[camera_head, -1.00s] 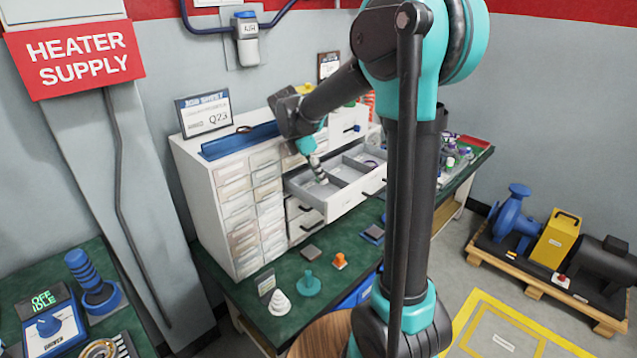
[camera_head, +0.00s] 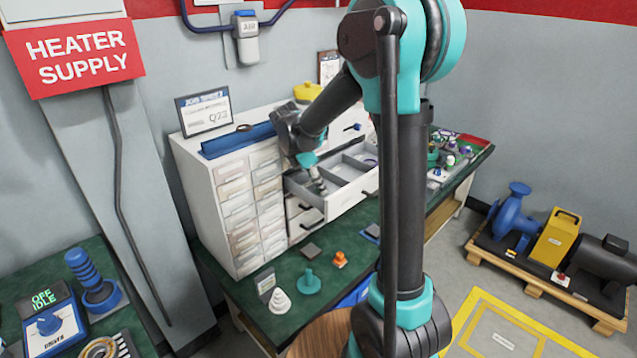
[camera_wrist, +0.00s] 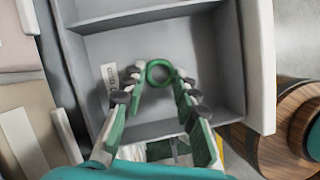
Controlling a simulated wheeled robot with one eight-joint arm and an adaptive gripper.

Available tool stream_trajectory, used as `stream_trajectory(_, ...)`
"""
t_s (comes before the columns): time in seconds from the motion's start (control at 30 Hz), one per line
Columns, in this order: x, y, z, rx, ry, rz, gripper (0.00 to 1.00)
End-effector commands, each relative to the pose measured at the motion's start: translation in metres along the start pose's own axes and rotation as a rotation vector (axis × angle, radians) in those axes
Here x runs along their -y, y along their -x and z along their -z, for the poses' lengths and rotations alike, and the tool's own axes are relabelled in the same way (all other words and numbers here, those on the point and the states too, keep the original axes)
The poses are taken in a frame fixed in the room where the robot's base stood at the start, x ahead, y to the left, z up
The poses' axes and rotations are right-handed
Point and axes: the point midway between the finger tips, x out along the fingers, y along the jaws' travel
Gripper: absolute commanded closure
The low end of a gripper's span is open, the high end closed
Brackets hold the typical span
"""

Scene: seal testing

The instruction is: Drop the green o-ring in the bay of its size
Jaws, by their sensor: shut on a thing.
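The green o-ring (camera_wrist: 149,72) is held at the fingertips of my gripper (camera_wrist: 157,80) in the wrist view. It lies over a grey bay (camera_wrist: 210,55) of the open drawer. A small white label with dark print lies at the left of this bay, but I cannot read it. In the head view my gripper (camera_head: 318,183) reaches down into the left part of the open drawer (camera_head: 345,203). The o-ring cannot be made out there. I cannot tell how far the ring is above the bay floor.
Grey dividers split the drawer, with other bays to the right in the head view. The white cabinet (camera_head: 205,200) has small drawers at the left and a blue tray (camera_head: 238,141) on top. Stepped cones and pegs, such as the teal one (camera_head: 308,283), stand on the green bench.

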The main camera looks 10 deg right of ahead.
Motion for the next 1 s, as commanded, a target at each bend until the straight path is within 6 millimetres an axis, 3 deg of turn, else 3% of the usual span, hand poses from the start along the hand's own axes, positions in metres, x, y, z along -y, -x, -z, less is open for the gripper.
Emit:
stream_trajectory(0.07,0.0,0.0,0.0,0.0,0.0,0.0,0.82)
stream_trajectory(0.1,0.0,0.0,0.0,0.0,0.0,0.0,0.68)
stream_trajectory(0.27,0.0,0.0,0.0,0.0,0.0,0.0,0.5)
stream_trajectory(0.67,0.0,0.006,-0.003,0.0,0.0,0.0,0.5)
stream_trajectory(0.77,0.0,0.02,-0.004,0.0,0.001,-0.001,0.5)
stream_trajectory(1.0,0.0,0.071,-0.004,0.0,0.002,0.0,0.5)
